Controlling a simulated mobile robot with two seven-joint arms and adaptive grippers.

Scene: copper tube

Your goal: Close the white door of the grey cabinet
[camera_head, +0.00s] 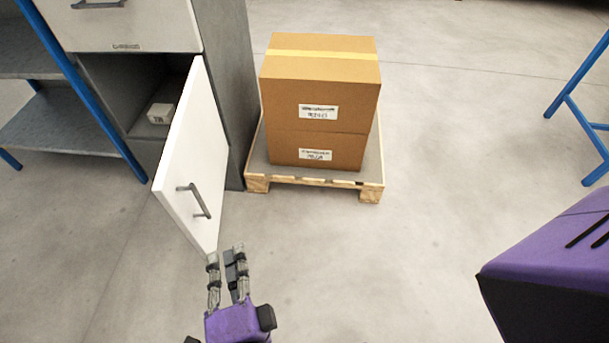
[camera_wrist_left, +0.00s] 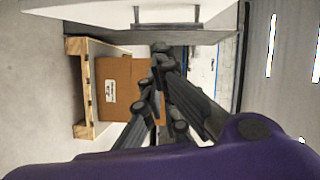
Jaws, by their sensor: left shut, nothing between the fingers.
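The white door (camera_head: 199,155) of the grey cabinet (camera_head: 229,75) stands wide open, swung out from the cabinet's right side. Its grey bar handle (camera_head: 196,201) is on the face turned right. The compartment behind it is open, with a small white box (camera_head: 162,113) inside. My left gripper (camera_head: 226,254) is shut and empty, just below the door's lower near end; I cannot tell if it touches. In the left wrist view the shut fingers (camera_wrist_left: 161,55) point toward the door (camera_wrist_left: 95,10) and its handle (camera_wrist_left: 166,24). My right gripper is out of view.
Two stacked cardboard boxes (camera_head: 317,105) stand on a wooden pallet (camera_head: 315,181) right of the cabinet. A grey shelf with blue posts (camera_head: 75,85) is at the left. A blue frame (camera_head: 573,105) is at the far right. The floor between is clear.

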